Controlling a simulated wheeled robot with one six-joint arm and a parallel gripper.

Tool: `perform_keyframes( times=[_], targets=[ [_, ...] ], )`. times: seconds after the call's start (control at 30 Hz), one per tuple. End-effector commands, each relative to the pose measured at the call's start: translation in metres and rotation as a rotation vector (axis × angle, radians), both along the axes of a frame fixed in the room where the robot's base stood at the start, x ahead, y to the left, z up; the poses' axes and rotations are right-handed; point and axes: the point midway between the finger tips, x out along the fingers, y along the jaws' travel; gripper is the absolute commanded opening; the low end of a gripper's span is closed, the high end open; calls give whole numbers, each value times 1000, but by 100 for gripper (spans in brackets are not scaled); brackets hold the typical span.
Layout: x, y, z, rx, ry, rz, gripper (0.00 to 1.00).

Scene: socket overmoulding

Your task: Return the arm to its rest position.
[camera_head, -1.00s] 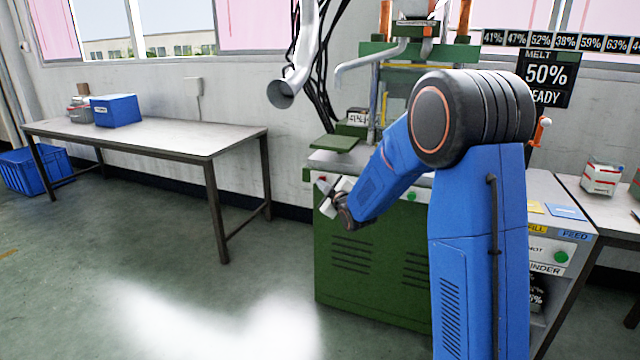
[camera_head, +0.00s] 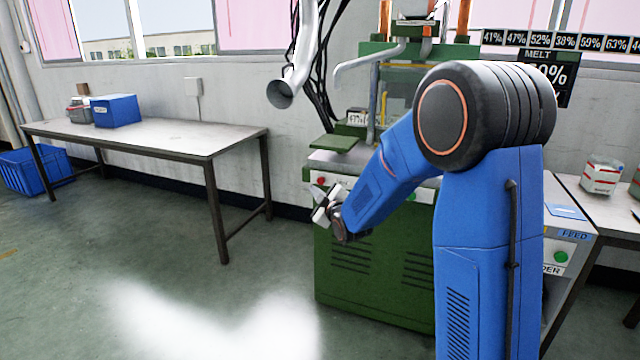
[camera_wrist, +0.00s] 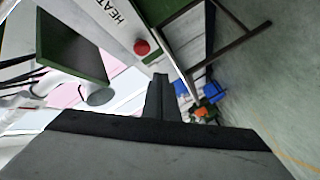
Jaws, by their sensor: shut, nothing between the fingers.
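My gripper (camera_head: 322,205) is in front of the green moulding machine (camera_head: 365,268), near the machine's upper left front corner. In the wrist view my gripper (camera_wrist: 161,82) shows as dark fingers pressed together, with nothing between them. My blue arm bends over from the right and reaches down to the left in the head view. Part of the machine's front is hidden behind my arm. A red button (camera_wrist: 141,47) on the machine's panel shows close to the fingers in the wrist view; I cannot tell the exact gap.
A long table (camera_head: 170,138) stands at the left with a blue box (camera_head: 115,110) on it. A blue crate (camera_head: 35,172) is on the floor. A side table (camera_head: 622,217) with cartons stands at the right. The floor left of the machine is clear.

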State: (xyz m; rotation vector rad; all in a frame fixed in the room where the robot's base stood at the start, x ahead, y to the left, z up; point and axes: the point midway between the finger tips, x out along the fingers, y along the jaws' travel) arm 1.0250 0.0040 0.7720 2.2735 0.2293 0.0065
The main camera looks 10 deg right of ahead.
Motion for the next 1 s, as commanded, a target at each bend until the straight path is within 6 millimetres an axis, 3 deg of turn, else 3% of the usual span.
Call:
perform_keyframes(
  times=[0.17,0.37,0.67,1.0],
  targets=[
    [-4,-2,3,6,11,-4,0],
    [-33,-13,17,56,107,-40,0],
    [-111,-36,32,177,323,-135,0],
    [-221,-58,34,322,557,-267,0]
  ],
)
